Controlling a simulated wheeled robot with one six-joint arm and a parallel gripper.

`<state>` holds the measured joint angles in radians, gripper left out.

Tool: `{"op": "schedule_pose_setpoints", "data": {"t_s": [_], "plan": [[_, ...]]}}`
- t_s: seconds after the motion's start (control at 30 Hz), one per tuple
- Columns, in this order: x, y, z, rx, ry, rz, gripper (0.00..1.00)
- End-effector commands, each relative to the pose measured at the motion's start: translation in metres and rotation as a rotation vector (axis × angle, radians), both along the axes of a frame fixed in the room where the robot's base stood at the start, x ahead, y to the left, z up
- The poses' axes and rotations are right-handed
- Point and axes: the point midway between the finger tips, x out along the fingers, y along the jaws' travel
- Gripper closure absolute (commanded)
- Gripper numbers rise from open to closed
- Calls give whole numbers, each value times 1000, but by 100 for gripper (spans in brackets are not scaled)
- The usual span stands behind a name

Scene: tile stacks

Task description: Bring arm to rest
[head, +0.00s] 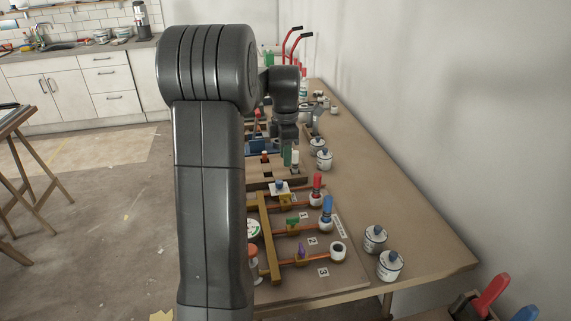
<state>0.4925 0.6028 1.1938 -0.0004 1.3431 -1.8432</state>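My arm rises in front of the head camera and bends over the table. Its end, my gripper (287,140), points down above a wooden rack (262,178) at the middle of the table. The fingertips are small and dark there, so I cannot tell whether they are open or shut. I cannot tell whether the gripper touches either. My arm hides the left part of the table.
A wall runs along the table's right side. Open floor (100,230) lies to the left.

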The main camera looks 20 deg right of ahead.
Motion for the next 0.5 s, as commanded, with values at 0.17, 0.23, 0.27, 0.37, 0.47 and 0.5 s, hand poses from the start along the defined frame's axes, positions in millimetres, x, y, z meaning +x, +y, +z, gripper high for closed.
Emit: {"op": "schedule_pose_setpoints", "data": {"t_s": [0.17, 0.23, 0.27, 0.37, 0.47, 0.5], "plan": [[0, 0, 2, 0, 1, 0, 70], [0, 0, 2, 0, 1, 0, 70], [0, 0, 2, 0, 1, 0, 70], [0, 0, 1, 0, 1, 0, 70], [0, 0, -4, 1, 2, 0, 70], [0, 0, -8, 2, 3, 0, 70]]}}
